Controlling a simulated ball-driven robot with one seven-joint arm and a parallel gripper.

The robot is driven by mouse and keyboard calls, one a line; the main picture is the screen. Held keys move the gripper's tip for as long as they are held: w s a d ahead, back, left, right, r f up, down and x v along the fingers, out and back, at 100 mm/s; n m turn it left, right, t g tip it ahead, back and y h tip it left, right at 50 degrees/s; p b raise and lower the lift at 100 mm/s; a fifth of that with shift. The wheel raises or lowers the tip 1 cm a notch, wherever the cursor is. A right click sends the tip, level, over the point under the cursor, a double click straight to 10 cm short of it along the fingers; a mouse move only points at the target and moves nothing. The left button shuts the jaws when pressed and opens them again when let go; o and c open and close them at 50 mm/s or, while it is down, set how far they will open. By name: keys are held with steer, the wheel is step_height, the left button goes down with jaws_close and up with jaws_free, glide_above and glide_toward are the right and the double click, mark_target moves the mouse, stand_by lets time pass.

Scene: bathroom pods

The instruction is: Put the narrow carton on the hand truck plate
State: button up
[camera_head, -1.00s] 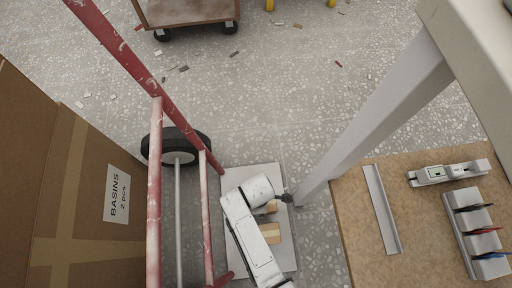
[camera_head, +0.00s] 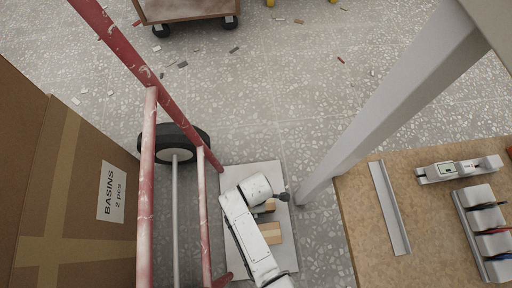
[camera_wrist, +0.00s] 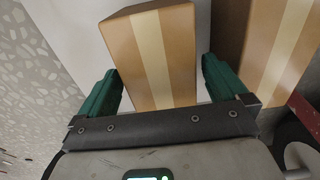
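The narrow carton (camera_wrist: 153,62), brown with a pale tape strip, stands between the two green fingers of my gripper (camera_wrist: 158,70) in the wrist view. Thin gaps show beside the carton, so the fingers look open around it. The pale hand truck plate (camera_head: 284,172) lies under my arm in the head view. A pale surface (camera_wrist: 82,32), apparently this plate, shows beside the carton in the wrist view. In the head view my arm hides most of the gripper and the narrow carton.
Another taped carton (camera_wrist: 262,45) stands close right of my gripper; in the head view one carton (camera_head: 272,233) shows on the plate. Red hand truck rails (camera_head: 147,190) and a wheel (camera_head: 140,145) are left. A large BASINS box (camera_head: 75,200) and a workbench (camera_head: 360,220) flank it.

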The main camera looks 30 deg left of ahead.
step_height(320, 180, up, 12)
steer(key=p, duration=0.7)
steer(key=shift+r+p, duration=0.15)
steer(key=shift+p, duration=0.2)
